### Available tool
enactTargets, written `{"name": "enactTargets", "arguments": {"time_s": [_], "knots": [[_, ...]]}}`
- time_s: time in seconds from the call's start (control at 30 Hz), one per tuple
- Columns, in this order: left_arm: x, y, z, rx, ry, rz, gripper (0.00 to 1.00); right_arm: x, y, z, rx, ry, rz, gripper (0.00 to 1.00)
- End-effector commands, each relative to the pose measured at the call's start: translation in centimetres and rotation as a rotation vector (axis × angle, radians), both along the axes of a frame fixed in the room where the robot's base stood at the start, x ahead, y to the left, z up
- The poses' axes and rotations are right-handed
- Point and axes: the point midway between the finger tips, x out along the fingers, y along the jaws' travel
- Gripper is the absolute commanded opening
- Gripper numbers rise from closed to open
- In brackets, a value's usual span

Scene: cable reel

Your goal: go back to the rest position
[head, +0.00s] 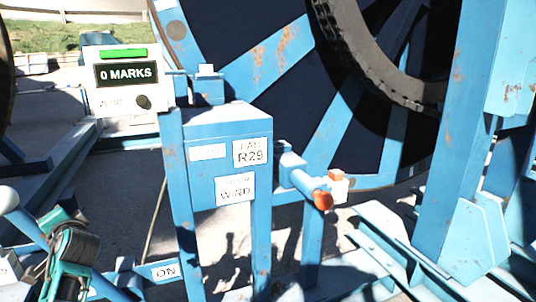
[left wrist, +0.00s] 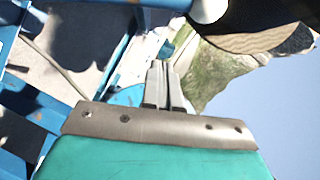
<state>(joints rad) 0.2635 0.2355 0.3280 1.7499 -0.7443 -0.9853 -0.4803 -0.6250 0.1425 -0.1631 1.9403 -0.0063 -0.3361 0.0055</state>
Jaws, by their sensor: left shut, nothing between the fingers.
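My left gripper shows in the left wrist view (left wrist: 164,80), its two grey fingers together with nothing between them. In the head view, part of my teal and dark left arm is at the lower left, beside a blue lever with a white knob (head: 8,199). The fingertips cannot be made out clearly there. My right gripper is in neither view. The large blue cable reel (head: 270,62) with rust patches stands behind a blue post box (head: 215,126) labelled R29 and WIND.
A white counter box (head: 122,102) reads "0 MARKS" under a green bar. A blue fitting with an orange and white end (head: 323,200) sticks out right of the post box. A blue frame upright (head: 455,140) stands at the right. An ON label (head: 165,271) is low at the left.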

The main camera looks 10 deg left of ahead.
Motion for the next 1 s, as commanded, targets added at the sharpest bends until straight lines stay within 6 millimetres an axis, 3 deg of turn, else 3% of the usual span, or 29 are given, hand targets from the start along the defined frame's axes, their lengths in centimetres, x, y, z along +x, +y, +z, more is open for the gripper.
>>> {"name": "enactTargets", "arguments": {"time_s": [0.13,0.27,0.37,0.5,0.6,0.7,0.83,1.0], "knots": [[0.6,-5.6,-6.5,-0.092,0.003,-0.19,0.0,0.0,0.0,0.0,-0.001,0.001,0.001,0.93],[-0.7,-12.7,-13.4,-0.262,-0.015,-0.384,0.0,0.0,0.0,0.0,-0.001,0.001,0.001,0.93],[-3.0,-18.4,-18.1,-0.431,-0.031,-0.499,0.0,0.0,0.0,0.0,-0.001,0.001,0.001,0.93],[-8.0,-26.1,-23.1,-0.705,-0.059,-0.599,0.0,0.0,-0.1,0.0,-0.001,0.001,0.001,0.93],[-11.9,-30.7,-25.3,-0.894,-0.082,-0.624,0.0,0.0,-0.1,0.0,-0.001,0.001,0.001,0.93],[-15.0,-34.1,-26.4,-1.047,-0.105,-0.623,0.0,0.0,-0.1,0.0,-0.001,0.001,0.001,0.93],[-17.4,-36.5,-26.9,-1.164,-0.126,-0.61,0.0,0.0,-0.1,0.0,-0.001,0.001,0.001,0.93],[-18.0,-37.1,-27.0,-1.198,-0.135,-0.604,0.0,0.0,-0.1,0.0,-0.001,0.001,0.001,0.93]]}}
